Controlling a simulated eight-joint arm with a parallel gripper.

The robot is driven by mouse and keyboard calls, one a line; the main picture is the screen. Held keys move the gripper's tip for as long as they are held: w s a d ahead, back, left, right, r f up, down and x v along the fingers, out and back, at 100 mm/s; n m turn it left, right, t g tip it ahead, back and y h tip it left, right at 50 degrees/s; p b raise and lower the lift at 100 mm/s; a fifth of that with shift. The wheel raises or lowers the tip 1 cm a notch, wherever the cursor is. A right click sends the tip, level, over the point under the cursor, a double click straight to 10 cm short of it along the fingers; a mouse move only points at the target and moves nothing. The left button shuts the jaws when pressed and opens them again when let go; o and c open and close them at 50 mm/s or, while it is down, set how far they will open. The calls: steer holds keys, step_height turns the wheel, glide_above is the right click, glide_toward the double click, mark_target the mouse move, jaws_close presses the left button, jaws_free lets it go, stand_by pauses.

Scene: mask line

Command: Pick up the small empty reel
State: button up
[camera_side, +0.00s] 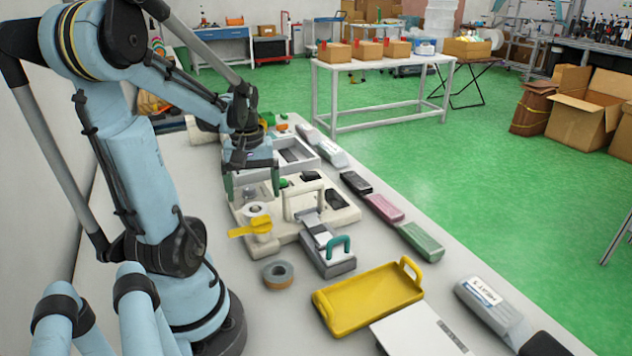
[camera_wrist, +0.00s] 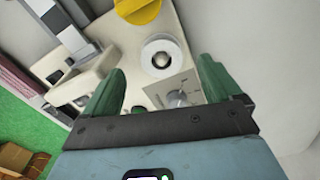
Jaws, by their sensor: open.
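A small white reel (camera_side: 257,209) with a round centre sits on the cream machine (camera_side: 290,226). In the wrist view the reel (camera_wrist: 149,65) shows from above as a white disc around a metal hub, with no wound material that I can make out. My gripper (camera_side: 252,183) is above the machine, behind the reel in the side view. Its two green fingers (camera_wrist: 160,75) are spread apart with nothing between them. In the wrist view the reel lies between and just beyond the fingertips, apart from them.
A yellow lever (camera_side: 252,227) sits beside the reel. A grey-brown tape roll (camera_side: 278,274), a yellow tray (camera_side: 370,298) and a grey stapler-like tool with a teal handle (camera_side: 328,252) stand nearer the camera. Several coloured packs line the table's right edge. Bare table lies left of the machine.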

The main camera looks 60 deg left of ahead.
mark_target(255, 206)
steer(key=f, duration=0.1)
steer(key=a+f, duration=0.1)
steer(key=f, duration=0.1)
steer(key=shift+w+f, duration=0.1)
steer(key=shift+f, duration=1)
steer(key=c, duration=1.1)
